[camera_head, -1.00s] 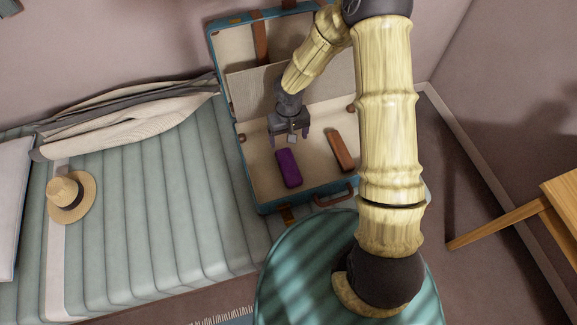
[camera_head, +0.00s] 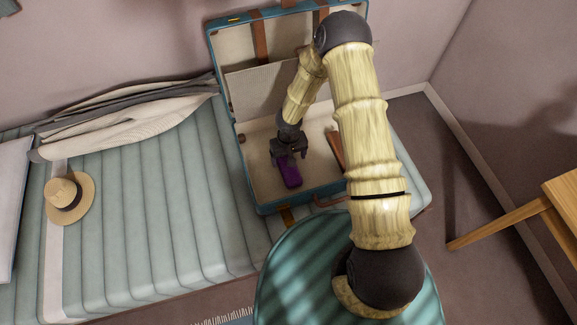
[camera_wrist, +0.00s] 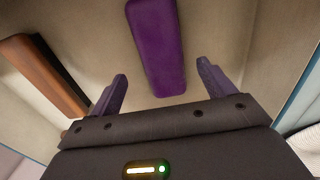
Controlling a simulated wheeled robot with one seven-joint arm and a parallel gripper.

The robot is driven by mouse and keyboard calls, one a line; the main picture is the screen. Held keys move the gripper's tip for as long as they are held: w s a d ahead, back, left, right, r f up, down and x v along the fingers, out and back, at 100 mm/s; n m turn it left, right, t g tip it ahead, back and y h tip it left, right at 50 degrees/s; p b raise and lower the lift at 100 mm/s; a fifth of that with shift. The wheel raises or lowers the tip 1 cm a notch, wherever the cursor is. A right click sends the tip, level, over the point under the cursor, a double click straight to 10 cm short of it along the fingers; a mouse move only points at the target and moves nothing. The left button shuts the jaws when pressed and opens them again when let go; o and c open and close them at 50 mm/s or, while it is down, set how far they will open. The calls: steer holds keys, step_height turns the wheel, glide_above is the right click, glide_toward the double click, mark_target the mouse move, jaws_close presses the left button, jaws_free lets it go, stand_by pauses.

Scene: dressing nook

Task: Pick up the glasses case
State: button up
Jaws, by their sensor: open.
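A purple, rounded oblong case (camera_head: 291,176), which looks like the glasses case, lies in the base of the open suitcase (camera_head: 246,182). My gripper (camera_head: 289,157) is just above its far end in the head view and hides part of it. In the wrist view the purple case (camera_wrist: 156,45) runs lengthwise between the two open fingers (camera_wrist: 162,72), with a gap on each side. The fingers are empty. I cannot tell how high they are above the case.
A brown oblong item (camera_head: 335,149) lies right of the purple case, partly behind my arm; it shows at left in the wrist view (camera_wrist: 45,76). The suitcase walls and raised lid (camera_head: 235,50) surround them. The suitcase rests on a bed (camera_head: 180,220) with a straw hat (camera_head: 82,210).

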mark_target(288, 168)
steer(key=shift+s+f, duration=0.1)
steer(key=shift+f, duration=0.25)
steer(key=shift+a+f, duration=0.1)
steer(key=shift+f, duration=2.15)
steer(key=shift+s, duration=0.1)
steer(key=c, duration=1.1)
